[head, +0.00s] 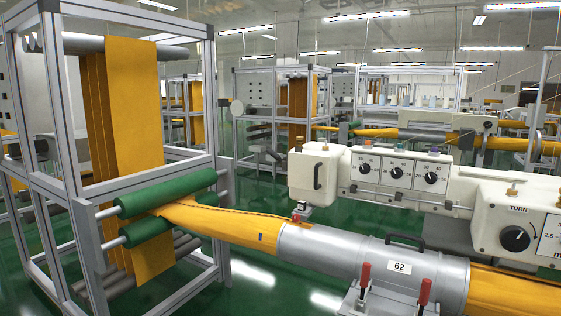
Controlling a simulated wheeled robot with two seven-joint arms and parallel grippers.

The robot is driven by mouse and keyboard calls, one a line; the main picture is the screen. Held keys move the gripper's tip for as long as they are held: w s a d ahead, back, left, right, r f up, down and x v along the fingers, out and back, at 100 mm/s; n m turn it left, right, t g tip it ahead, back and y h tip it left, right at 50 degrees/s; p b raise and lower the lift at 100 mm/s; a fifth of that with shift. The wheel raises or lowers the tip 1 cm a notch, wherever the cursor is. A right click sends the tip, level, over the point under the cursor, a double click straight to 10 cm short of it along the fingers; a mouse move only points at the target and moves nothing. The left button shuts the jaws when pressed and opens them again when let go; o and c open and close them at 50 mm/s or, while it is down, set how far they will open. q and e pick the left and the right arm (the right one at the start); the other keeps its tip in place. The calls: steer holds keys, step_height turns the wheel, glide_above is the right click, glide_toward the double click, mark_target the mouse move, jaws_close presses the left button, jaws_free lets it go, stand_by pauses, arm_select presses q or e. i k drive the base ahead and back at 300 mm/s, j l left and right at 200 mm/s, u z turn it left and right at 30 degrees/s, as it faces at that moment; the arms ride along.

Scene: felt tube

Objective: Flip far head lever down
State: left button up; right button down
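The white machine head (320,172) stands over the yellow felt tube (225,222), with a dark vertical handle on its left face. A small metal part with a red piece (299,213) sits under its left end, just above the felt. Two red-handled levers stand roughly upright in front of the grey cylinder (330,250): a left one (365,273) and a right one (424,292). I cannot tell which part is the far head lever. Neither of my grippers is in view.
A metal frame (190,175) with hanging yellow felt and green rollers (165,192) stands at left. The cylinder carries a dark handle (405,240) and a "62" label. Dial panels (398,172) and a TURN knob (515,238) are at right. Green floor (255,270) shows between.

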mark_target(271, 152)
steer(key=i+j, duration=1.35)
steer(key=i, duration=0.2)
steer(key=i+j, duration=0.55)
steer(key=i+u, duration=0.05)
steer(key=i, duration=0.05)
